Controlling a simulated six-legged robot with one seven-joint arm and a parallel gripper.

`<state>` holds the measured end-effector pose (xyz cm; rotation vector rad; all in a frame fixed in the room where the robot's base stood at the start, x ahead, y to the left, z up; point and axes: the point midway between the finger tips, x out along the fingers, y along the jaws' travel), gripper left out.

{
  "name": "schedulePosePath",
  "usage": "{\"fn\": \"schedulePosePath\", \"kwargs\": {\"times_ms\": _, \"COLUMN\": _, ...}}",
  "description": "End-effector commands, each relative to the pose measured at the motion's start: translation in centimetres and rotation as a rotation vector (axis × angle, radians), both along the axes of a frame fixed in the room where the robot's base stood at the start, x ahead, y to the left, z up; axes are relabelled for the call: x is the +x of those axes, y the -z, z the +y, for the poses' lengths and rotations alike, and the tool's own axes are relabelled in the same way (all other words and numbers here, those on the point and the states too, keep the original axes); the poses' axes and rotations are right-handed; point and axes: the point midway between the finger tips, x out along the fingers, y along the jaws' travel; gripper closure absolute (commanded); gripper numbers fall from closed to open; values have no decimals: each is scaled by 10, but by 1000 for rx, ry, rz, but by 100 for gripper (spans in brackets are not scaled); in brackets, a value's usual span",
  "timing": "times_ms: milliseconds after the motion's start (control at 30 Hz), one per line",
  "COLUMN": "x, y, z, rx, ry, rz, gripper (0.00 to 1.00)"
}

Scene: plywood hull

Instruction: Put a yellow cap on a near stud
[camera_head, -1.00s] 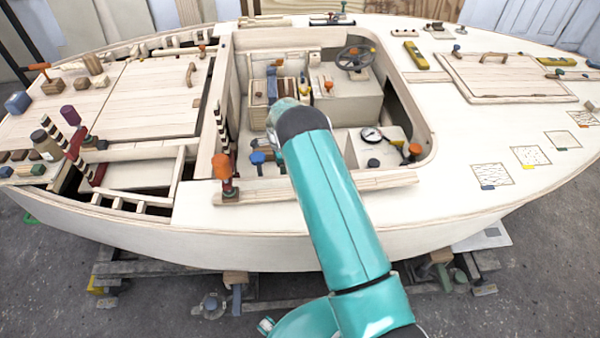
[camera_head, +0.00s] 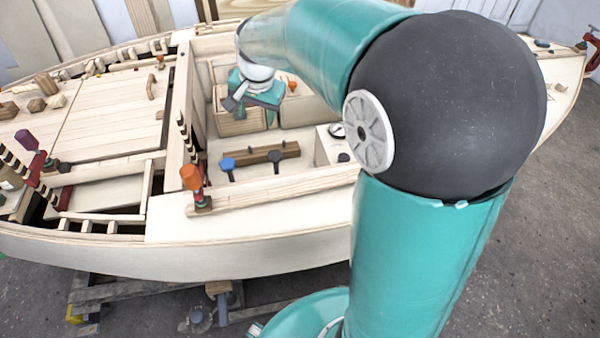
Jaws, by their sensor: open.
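My gripper (camera_head: 252,108) hangs inside the cockpit well, over a wooden box (camera_head: 230,126), with its fingers apart and nothing seen between them. I cannot make out a yellow cap in this view; my gripper and arm cover part of the well. A wooden block (camera_head: 260,154) lies on the near side of the well, below and nearer than the gripper. A blue knob (camera_head: 228,164) and a dark knob (camera_head: 274,157) stand in front of it on short stems. I cannot tell whether these are the near studs.
An orange-handled clamp (camera_head: 192,178) stands on the near coaming, left of the knobs. A round gauge (camera_head: 337,131) sits at the right of the well. My arm hides much of the right deck. The hatch cover (camera_head: 115,110) lies at left.

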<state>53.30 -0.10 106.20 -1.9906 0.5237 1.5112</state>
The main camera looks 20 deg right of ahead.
Motion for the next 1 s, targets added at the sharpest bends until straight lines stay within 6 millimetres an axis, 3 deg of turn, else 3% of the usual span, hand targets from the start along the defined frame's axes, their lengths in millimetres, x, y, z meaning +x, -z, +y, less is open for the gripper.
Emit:
{"fn": "schedulePosePath", "kwargs": {"times_ms": 100, "x": -41, "y": -27, "z": 1, "rx": -32, "ry": -103, "rz": -42, "gripper": 45}}
{"fn": "schedulePosePath", "kwargs": {"times_ms": 300, "x": -110, "y": -53, "z": 1, "rx": -104, "ry": -281, "rz": -103, "gripper": 45}}
{"fn": "schedulePosePath", "kwargs": {"times_ms": 600, "x": -207, "y": -57, "z": 1, "rx": -233, "ry": -534, "rz": -182, "gripper": 45}}
{"fn": "schedulePosePath", "kwargs": {"times_ms": 800, "x": -242, "y": -49, "z": 0, "rx": -296, "ry": -636, "rz": -208, "gripper": 45}}
{"fn": "schedulePosePath", "kwargs": {"times_ms": 1000, "x": -246, "y": -46, "z": 0, "rx": -304, "ry": -653, "rz": -210, "gripper": 45}}
